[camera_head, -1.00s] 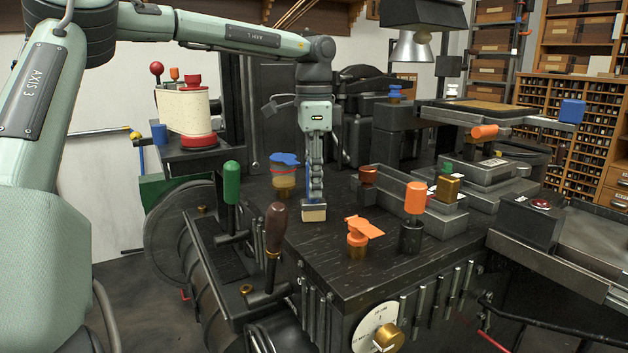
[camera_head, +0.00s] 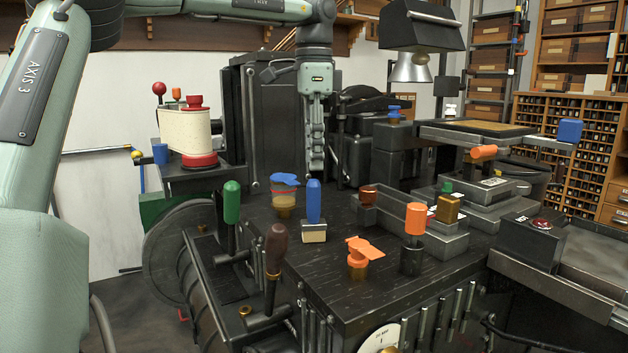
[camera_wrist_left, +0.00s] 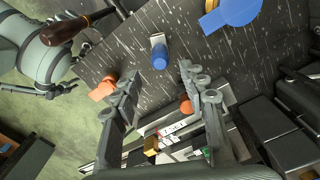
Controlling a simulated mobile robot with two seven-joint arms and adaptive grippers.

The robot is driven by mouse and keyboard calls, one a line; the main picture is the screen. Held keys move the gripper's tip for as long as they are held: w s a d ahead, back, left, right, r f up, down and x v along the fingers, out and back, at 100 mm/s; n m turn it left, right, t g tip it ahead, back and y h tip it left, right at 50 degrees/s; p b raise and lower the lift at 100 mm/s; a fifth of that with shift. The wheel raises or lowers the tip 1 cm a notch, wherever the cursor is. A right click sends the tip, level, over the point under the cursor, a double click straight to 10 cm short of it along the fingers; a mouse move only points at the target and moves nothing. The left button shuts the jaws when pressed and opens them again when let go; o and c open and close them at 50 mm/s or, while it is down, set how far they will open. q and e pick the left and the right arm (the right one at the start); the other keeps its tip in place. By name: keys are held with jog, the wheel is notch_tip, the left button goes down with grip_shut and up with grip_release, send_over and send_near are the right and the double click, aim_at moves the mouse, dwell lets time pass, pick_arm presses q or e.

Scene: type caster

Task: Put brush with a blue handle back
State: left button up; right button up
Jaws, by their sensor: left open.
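The brush with a blue handle (camera_head: 314,202) stands upright on the black machine top, its pale bristle block (camera_head: 314,233) at the bottom. It also shows in the left wrist view (camera_wrist_left: 160,55), beyond the fingertips. My left gripper (camera_head: 316,165) is above the brush, clear of the handle, and points down. In the left wrist view its two fingers (camera_wrist_left: 160,82) are spread apart with nothing between them.
Near the brush stand a jar with a blue lid (camera_head: 285,195), an orange-topped part (camera_head: 358,258) and an orange-handled part (camera_head: 414,222). A green lever (camera_head: 232,202) and a brown lever (camera_head: 276,250) rise at the front left. A lamp (camera_head: 415,45) hangs at upper right.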

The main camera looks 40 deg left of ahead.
pick_arm(q)
jog(key=shift+r, duration=1.25)
dwell(0.7)
dwell(0.6)
